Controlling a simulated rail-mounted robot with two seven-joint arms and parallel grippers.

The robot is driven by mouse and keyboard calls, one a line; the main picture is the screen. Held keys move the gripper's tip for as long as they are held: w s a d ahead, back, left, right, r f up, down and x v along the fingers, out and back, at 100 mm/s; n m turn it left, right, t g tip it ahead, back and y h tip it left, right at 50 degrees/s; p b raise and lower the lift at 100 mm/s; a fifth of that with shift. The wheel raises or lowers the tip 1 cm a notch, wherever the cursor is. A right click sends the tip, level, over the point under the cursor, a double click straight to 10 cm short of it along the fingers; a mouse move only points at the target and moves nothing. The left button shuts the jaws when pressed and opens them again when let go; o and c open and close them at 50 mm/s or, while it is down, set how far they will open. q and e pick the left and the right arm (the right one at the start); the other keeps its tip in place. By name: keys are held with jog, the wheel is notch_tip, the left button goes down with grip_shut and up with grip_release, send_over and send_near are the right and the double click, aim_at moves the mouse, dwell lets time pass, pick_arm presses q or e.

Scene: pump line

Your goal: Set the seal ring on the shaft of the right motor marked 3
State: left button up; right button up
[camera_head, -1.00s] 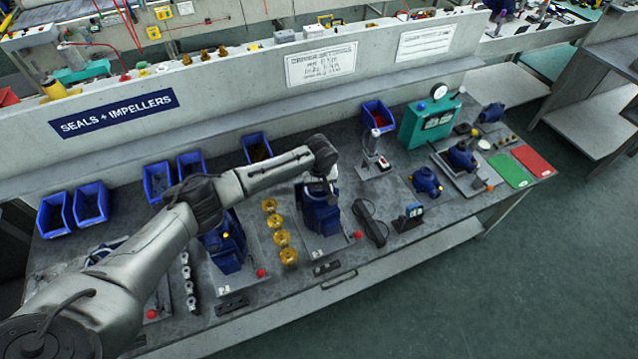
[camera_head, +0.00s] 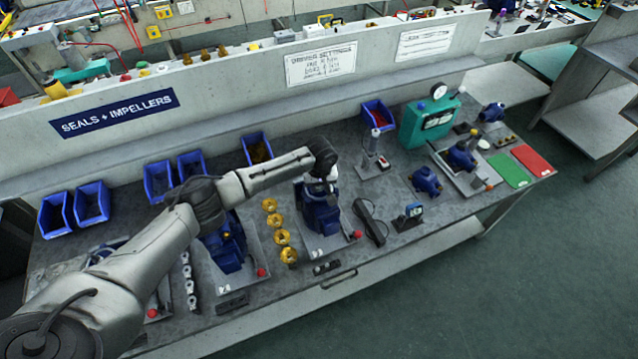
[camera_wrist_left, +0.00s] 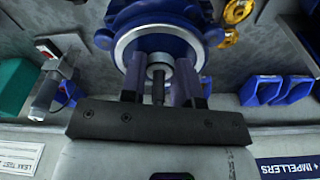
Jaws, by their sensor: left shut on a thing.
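The right motor (camera_head: 320,214) is a blue motor on a grey plate at the middle of the bench; the mark on its plate is too small to read surely. In the left wrist view its blue body with a pale round face (camera_wrist_left: 126,44) fills the top middle. Its dark shaft (camera_wrist_left: 158,92) points toward my wrist. My left gripper (camera_head: 322,187) is over this motor, with its fingers (camera_wrist_left: 158,84) on either side of the shaft. It is shut on the small grey seal ring (camera_wrist_left: 157,62), which appears around the shaft close to the motor face. My right gripper is not in view.
Another blue motor (camera_head: 222,247) stands to the left. A row of brass impellers (camera_head: 281,237) lies between the two motors. A black handheld tool (camera_head: 370,222) lies close on the right. Blue bins (camera_head: 158,181) line the back wall.

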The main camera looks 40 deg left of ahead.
pick_arm(q)
jog(key=o, duration=1.5)
jog(key=shift+r+p, duration=0.55)
jog(key=shift+p, duration=0.1)
notch_tip(320, 180, up, 5)
jog(key=p, duration=0.5)
jog(key=shift+f+p, duration=0.15)
jog(key=shift+p, duration=0.25)
notch_tip(320, 180, up, 3)
jog(key=p, duration=0.4)
